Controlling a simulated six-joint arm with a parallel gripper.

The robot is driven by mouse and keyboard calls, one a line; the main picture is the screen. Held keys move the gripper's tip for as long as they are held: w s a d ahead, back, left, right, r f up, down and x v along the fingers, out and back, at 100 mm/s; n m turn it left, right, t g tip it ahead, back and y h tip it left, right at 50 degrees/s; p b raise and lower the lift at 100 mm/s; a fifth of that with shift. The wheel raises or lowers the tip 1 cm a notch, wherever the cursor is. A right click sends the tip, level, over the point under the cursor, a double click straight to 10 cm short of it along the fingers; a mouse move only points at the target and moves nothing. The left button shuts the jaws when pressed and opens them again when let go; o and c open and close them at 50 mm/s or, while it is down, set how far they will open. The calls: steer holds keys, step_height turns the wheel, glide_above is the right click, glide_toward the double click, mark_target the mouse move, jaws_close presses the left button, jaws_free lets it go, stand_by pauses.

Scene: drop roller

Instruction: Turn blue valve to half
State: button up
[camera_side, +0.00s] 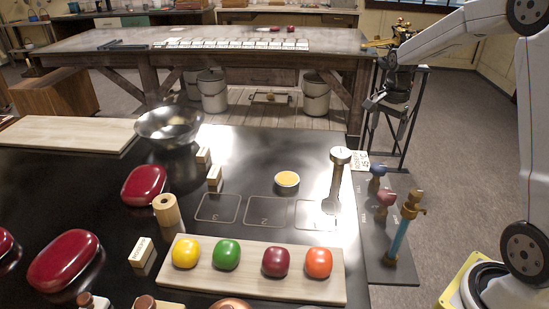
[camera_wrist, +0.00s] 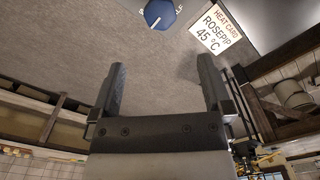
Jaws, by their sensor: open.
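The blue valve (camera_side: 378,170) is a small round knob on a dark panel (camera_side: 375,245) at the right of the black table. In the wrist view the blue valve (camera_wrist: 160,13) is at the top edge, partly cut off, with a white pointer mark towards its lower left. Labels on the panel are too small to read. My gripper (camera_side: 388,116) hangs above and beyond the valve, apart from it. In the wrist view my gripper (camera_wrist: 161,75) is open, with nothing between its fingers.
A red valve (camera_side: 387,197) and a brass tap on a blue pipe (camera_side: 405,222) stand nearer on the panel. A steel post (camera_side: 337,180) stands left of the panel. Coloured balls rest on a board (camera_side: 215,285).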

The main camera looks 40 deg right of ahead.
glide_above(379, 166)
steer(key=shift+f, duration=2.6)
steer(key=shift+f, duration=3.85)
steer(key=c, duration=1.2)
steer(key=shift+o, duration=0.2)
